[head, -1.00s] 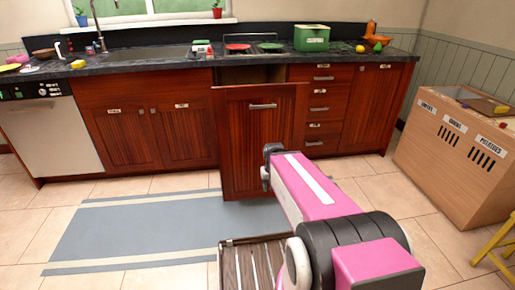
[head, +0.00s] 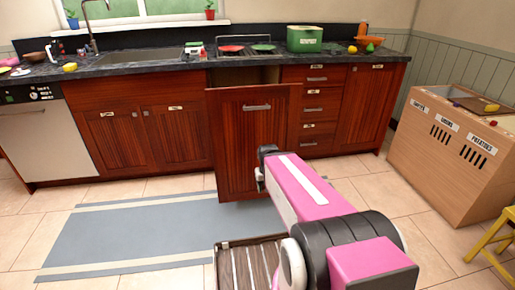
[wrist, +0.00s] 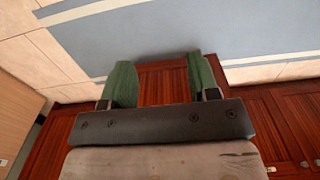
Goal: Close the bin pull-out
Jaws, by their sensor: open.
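The bin pull-out (head: 250,145) is a dark red wood front with a metal bar handle (head: 257,107). It stands forward of the cabinet row, with a dark gap showing above and behind its top edge. My gripper (wrist: 160,68) has two green fingers spread wide apart in the wrist view. Between them is only a red wood panel, apparently the pull-out front, and nothing is gripped. In the head view my arm reaches to the pull-out's lower right, and my fingers are hidden there. I cannot tell whether they touch the front.
A dark counter (head: 130,65) runs above the cabinets, with a green box (head: 304,39) on it. A wooden produce crate (head: 445,150) stands at the right beside a yellow stool (head: 495,235). A blue-grey rug (head: 140,235) covers the floor at left and in front.

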